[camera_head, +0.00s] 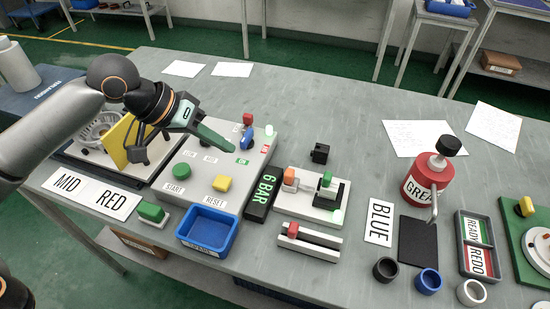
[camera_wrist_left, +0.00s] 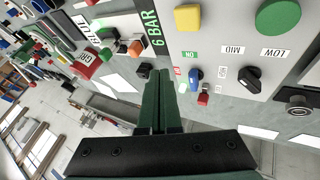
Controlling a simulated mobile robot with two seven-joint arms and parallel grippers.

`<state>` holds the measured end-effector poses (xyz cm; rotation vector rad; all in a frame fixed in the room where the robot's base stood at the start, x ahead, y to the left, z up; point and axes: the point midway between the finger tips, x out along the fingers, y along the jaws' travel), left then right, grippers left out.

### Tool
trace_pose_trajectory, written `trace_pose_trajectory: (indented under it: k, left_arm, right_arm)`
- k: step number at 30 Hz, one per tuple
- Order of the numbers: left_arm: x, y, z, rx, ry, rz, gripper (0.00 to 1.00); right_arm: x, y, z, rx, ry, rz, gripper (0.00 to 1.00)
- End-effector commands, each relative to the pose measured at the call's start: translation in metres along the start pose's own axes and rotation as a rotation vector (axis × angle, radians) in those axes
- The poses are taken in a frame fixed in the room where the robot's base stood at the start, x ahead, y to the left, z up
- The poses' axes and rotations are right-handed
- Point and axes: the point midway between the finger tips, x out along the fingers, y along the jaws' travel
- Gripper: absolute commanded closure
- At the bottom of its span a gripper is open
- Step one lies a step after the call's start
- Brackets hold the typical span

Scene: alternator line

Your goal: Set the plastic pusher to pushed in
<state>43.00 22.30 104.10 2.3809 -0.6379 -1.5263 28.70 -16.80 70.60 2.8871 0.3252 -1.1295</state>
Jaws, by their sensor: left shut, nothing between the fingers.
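No part is marked as the plastic pusher. A white fixture (camera_head: 308,207) on the bench carries an orange block (camera_head: 290,177), which also shows in the left wrist view (camera_wrist_left: 136,47), and a black and green part (camera_head: 326,190). In front of it a white rail (camera_head: 318,247) bears a red block (camera_head: 293,229). I cannot tell which of these is the pusher or whether it is pushed in. My left gripper (camera_head: 231,148) is shut and empty above the grey control panel, left of the fixture. In the left wrist view its green fingers (camera_wrist_left: 161,76) lie together. My right gripper is not in view.
The control panel (camera_head: 189,192) has green and yellow buttons and red and blue knobs. A black 6 BAR display (camera_head: 262,194) stands between panel and fixture. A blue bin (camera_head: 208,231) is in front. A red bottle (camera_head: 423,183) stands right. The bench's back middle is clear.

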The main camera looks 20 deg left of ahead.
Motion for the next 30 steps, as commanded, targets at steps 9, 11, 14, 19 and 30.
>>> trace_pose_trajectory:
  k: [9, 11, 14, 19, 30]
  left_arm:
    - [0.003, 0.000, 0.000, 0.000, 0.000, 0.001, 1.00]
    - [0.007, 0.000, 0.000, -0.001, -0.001, 0.001, 1.00]
    - [0.020, 0.001, 0.000, -0.001, -0.001, 0.004, 1.00]
    - [0.055, 0.001, 0.001, -0.001, -0.003, 0.005, 1.00]
    - [0.111, 0.022, -0.001, 0.005, 0.001, 0.004, 1.00]
  right_arm:
    - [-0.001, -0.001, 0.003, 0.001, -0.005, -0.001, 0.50]
    - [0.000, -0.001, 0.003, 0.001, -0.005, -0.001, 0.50]
    - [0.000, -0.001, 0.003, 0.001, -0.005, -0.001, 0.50]
    - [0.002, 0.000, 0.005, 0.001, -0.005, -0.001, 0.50]
    - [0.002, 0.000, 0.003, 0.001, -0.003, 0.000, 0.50]
